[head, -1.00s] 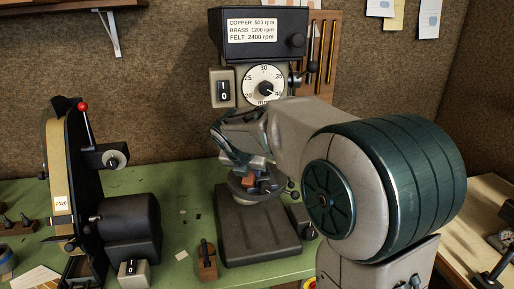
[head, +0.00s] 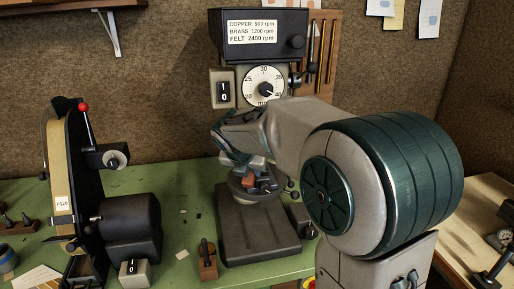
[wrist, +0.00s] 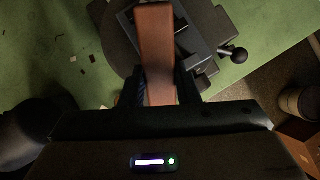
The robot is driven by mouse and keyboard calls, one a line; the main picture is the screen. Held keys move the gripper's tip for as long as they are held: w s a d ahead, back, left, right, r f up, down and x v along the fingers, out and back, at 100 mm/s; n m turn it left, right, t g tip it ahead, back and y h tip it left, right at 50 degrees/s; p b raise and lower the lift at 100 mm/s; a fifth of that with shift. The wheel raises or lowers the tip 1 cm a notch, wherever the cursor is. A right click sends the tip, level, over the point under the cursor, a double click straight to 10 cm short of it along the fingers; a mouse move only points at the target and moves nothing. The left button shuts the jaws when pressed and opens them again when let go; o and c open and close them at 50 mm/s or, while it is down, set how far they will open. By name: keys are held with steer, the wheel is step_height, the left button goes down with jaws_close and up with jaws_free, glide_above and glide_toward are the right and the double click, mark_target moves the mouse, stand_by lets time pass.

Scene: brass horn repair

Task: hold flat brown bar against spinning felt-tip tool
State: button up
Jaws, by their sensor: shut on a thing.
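The flat brown bar (wrist: 156,45) points away from my gripper in the wrist view, above the grey vise and round table of the drill press. Its reddish-brown end also shows in the head view (head: 249,182). My gripper (wrist: 160,90) is shut on the bar, with dark fingers on both sides of it. In the head view my gripper (head: 240,158) is at the drill press (head: 262,232), just above its table. My arm hides the spindle and any felt tip, so I cannot tell whether the bar touches the tool.
A belt sander (head: 75,190) with a red-knobbed lever stands at the left. A small wooden block (head: 207,262) sits on the green bench (head: 165,215) in front. A black-knobbed handle (wrist: 238,55) juts out at the vise's right.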

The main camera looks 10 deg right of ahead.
stand_by(0.3)
steer(key=s+a, duration=0.3)
steer(key=s, duration=0.3)
stand_by(0.5)
steer(key=shift+s, duration=0.1)
